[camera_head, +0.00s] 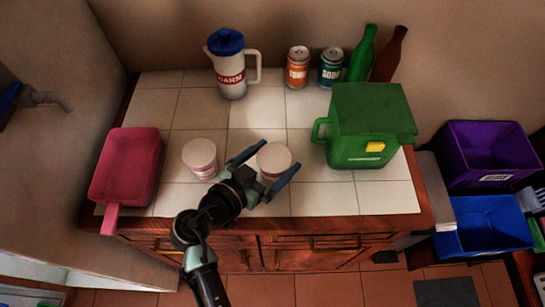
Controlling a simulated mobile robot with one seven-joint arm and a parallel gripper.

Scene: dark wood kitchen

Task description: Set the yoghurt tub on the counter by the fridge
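Two similar pale round tubs stand upright on the white tiled counter (258,113). The left tub (200,158) has pinkish print on its side. The right tub (273,158) is partly covered by my gripper (279,156). I cannot tell from the lettering which one is yoghurt. My gripper reaches in from the front, its two blue-grey fingers spread wide on either side of the right tub. I see no clear grip on it; contact is hard to judge from above. No fridge can be made out with certainty.
A red pan-like container (127,167) lies left, its handle over the front edge. A green box (368,126) stands right. A jug (231,65), two cans (298,68) (330,67) and two bottles (362,55) (388,56) line the back. The counter's middle is clear.

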